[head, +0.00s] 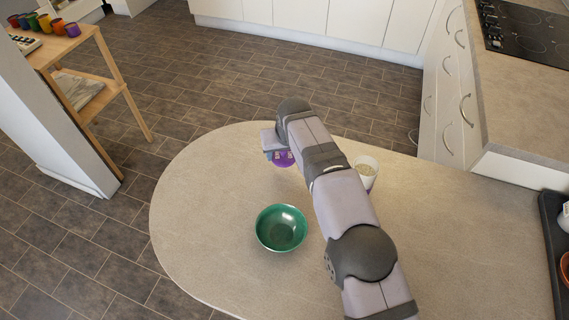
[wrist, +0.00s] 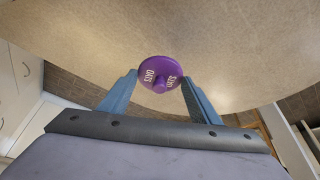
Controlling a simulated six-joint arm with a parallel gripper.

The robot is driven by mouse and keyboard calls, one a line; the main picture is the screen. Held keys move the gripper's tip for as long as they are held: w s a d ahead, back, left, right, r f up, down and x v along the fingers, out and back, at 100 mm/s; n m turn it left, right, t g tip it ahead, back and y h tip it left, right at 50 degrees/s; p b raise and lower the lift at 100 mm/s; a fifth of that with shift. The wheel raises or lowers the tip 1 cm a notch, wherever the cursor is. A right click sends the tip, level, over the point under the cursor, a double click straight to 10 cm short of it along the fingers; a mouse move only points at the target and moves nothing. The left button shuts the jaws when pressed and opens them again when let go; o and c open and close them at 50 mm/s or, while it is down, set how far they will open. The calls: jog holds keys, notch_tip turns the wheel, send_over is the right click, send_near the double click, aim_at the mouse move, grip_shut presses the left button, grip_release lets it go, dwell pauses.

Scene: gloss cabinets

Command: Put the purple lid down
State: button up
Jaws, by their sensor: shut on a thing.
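In the head view the lid (head: 284,158) shows partly below my gripper (head: 275,150), near the far left side of the counter (head: 220,180). I cannot tell from these views whether the lid touches the counter. A white container with grainy contents (head: 366,172) stands just right of my arm, partly hidden by it.
A green bowl (head: 281,228) sits on the counter nearer the front, left of my arm. A dark tray (head: 552,240) is at the right edge. The counter's rounded left part is clear. A wooden shelf (head: 75,50) with several colored cups stands apart at the upper left.

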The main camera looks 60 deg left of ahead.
aim_at(285, 161)
jog(key=shift+f+p, duration=0.55)
jog(key=shift+f, duration=2.25)
jog(key=shift+f, duration=0.1)
jog(key=shift+f, duration=0.1)
jog(key=o, duration=1)
jog(key=shift+v, duration=1.05)
jog(key=b+v, duration=0.2)
jog(key=v, duration=0.8)
